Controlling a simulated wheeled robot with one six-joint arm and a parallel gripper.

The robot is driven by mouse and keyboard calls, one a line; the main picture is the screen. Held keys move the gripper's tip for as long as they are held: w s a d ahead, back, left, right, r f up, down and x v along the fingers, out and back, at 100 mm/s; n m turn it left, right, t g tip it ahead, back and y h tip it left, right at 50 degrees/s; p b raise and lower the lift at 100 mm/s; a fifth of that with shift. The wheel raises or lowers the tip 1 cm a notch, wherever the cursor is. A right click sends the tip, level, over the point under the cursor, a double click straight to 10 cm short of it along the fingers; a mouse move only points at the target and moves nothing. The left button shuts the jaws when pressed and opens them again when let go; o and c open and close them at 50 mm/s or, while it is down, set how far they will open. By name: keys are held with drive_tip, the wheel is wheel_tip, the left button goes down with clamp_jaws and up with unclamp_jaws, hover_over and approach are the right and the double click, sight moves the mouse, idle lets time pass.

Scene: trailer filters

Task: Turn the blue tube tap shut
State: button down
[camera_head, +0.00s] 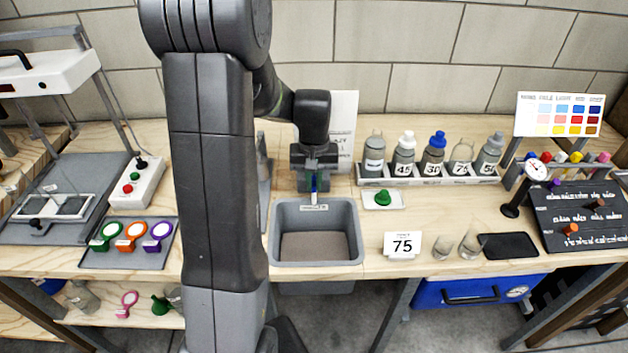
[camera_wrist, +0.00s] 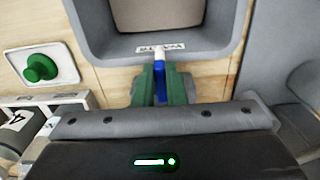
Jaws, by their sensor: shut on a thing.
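My gripper (camera_head: 314,184) points down at the back rim of the grey sink-like bin (camera_head: 356,232). In the wrist view its green fingers (camera_wrist: 160,88) are shut on a slim upright blue piece with a white end (camera_wrist: 160,80). The white end reaches the bin's labelled rim (camera_wrist: 205,45); I cannot tell whether it touches. I cannot tell whether this blue piece is the blue tube tap. The fingers hide part of it, and my arm hides some of the bench behind.
A green knob on a white plate (camera_head: 382,198) and a rack of bottles (camera_head: 432,172) stand right of the bin. A 75 card (camera_head: 402,245) and two small glasses are at the front. Coloured rings (camera_head: 131,237) lie left. A gauge (camera_head: 536,170) stands right.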

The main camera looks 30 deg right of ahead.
drive_tip(key=shift+m, duration=0.4)
drive_tip(key=m, duration=0.4)
drive_tip(key=shift+w+a+m, duration=0.2)
drive_tip(key=shift+w+m, duration=0.05)
drive_tip(key=shift+m, duration=0.05)
drive_tip(key=m, duration=0.4)
drive_tip(key=shift+w+a+m, duration=0.1)
drive_tip(key=shift+w+m, duration=0.2)
drive_tip(key=shift+m, duration=0.1)
drive_tip(key=c, duration=1.5)
unclamp_jaws()
